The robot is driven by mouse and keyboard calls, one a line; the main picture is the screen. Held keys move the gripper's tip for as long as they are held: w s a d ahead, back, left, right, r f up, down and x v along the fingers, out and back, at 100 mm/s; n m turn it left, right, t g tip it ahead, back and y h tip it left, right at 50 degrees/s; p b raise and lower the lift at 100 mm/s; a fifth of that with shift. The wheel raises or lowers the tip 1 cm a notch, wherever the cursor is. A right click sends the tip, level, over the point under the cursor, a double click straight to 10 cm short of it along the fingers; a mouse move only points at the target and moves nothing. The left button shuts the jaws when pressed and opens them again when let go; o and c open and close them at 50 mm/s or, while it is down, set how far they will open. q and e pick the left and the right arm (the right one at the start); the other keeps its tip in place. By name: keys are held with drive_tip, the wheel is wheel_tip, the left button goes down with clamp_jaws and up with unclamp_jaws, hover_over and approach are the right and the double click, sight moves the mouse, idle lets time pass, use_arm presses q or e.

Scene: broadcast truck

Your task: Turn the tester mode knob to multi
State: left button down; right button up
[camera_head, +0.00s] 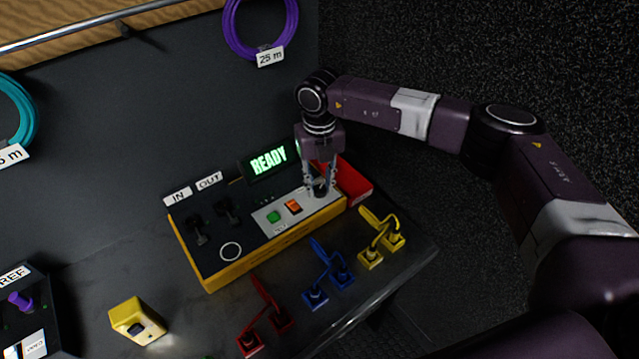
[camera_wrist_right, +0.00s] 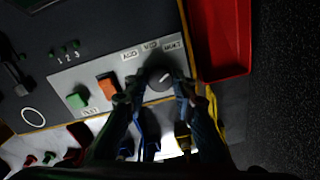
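The yellow-edged tester (camera_head: 228,273) sits on the table with its screen (camera_head: 268,162) reading READY. Its dark round mode knob (camera_wrist_right: 159,79) is at the right end of the grey panel, below three small labels; the rightmost label (camera_wrist_right: 172,45) seems to read MULTI. The knob's white mark points up and right in the wrist view, roughly toward that label. My right gripper (camera_head: 320,190) reaches down over the knob, which the fingers partly hide in the head view. Its fingers are apart, one on each side of the knob; firm contact is not visible. My left gripper is not in view.
A green button (camera_head: 273,217) and an orange switch (camera_head: 293,206) are left of the knob. A red tray (camera_head: 352,182) stands close on its right. Red (camera_head: 262,310), blue (camera_head: 328,272) and yellow cables (camera_head: 378,238) lie in front. A yellow device (camera_head: 135,320) is at front left.

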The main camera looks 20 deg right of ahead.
sight(320, 189)
drive_tip(key=o, duration=0.4)
drive_tip(key=shift+o, duration=0.2)
wheel_tip(320, 189, up, 12)
idle(0.7)
